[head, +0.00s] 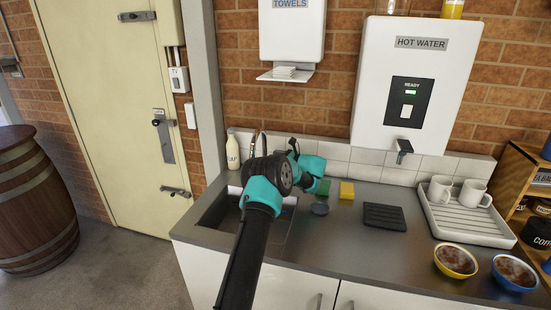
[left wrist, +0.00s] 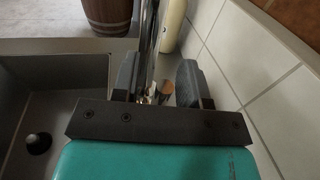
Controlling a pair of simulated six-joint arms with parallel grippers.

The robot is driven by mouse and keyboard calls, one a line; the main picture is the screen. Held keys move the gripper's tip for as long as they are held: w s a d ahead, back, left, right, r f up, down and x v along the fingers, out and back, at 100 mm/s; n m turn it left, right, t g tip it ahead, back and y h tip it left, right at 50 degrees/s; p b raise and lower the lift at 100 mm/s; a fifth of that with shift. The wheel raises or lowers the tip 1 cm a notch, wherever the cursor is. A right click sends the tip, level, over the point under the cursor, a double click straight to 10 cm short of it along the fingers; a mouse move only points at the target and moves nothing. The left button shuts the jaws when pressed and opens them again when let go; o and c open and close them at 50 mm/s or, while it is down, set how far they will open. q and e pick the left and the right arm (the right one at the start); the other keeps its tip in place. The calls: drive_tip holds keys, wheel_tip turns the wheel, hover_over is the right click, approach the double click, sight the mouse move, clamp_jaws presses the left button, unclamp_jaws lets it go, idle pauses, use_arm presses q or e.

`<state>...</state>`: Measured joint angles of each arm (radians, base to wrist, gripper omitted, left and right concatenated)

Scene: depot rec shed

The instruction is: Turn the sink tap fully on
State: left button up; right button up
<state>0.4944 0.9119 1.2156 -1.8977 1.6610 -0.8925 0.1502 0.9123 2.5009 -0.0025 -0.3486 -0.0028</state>
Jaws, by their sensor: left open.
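The sink tap (head: 263,146) is a thin metal fitting at the back of the sink (head: 213,212), largely hidden behind my left arm in the head view. In the left wrist view the chrome tap (left wrist: 151,42) stands upright, with a small brass-coloured part near its base. My left gripper (left wrist: 157,78) is open, and its two dark fingers appear on either side of the tap's lower part. I cannot tell whether they touch it. My right gripper is not in view.
A white bottle (head: 233,152) stands behind the sink's left end. The tiled wall (left wrist: 245,60) is close beside the gripper. A drying rack (head: 470,236) with mugs is farther right.

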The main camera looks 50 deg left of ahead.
use_arm(q)
clamp_jaws()
idle(0.3)
